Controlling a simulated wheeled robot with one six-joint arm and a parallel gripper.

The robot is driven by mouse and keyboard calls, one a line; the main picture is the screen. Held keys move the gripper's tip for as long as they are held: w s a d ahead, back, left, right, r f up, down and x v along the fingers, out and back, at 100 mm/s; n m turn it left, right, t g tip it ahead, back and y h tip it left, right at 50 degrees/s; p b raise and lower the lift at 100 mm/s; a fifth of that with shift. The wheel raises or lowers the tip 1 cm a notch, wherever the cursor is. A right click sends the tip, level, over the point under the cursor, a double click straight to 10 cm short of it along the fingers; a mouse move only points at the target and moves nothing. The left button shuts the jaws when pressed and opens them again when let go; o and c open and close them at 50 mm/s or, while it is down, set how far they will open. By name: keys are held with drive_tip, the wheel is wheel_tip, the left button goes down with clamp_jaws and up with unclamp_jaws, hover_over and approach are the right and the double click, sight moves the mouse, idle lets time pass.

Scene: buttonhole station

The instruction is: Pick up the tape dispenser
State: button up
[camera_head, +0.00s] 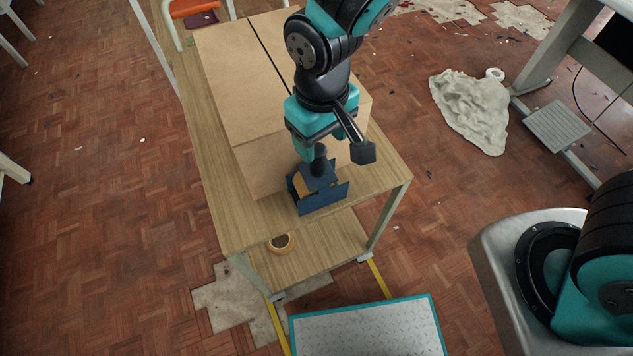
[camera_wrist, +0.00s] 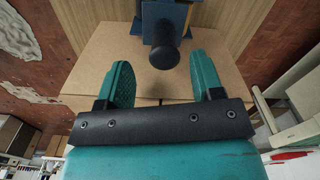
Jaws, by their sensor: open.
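The tape dispenser (camera_head: 322,198) is dark blue with a tan roll showing at its side and a dark knob on top. It stands on the wooden table near its front end, close to the cardboard box. My gripper (camera_head: 321,143) is above it, pointing down. In the wrist view the dispenser (camera_wrist: 166,18) is at the top edge, partly out of frame, and its round black knob (camera_wrist: 164,54) is in line with the gap between my two teal fingers (camera_wrist: 164,80). The fingers are apart with nothing between them that I can make out.
A large cardboard box (camera_head: 235,85) covers most of the table (camera_head: 235,225) behind the dispenser. A tan ring (camera_head: 281,250) sits on the lower shelf (camera_head: 325,255). A crumpled cloth (camera_head: 470,110) lies on the floor at right. The table's front edge is close to the dispenser.

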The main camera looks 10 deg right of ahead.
sight(317, 149)
drive_tip(key=f, duration=0.5)
drive_tip(key=shift+a+f+p, duration=0.15)
drive_tip(key=shift+a+p, duration=0.15)
drive_tip(key=shift+p, duration=0.1)
clamp_jaws()
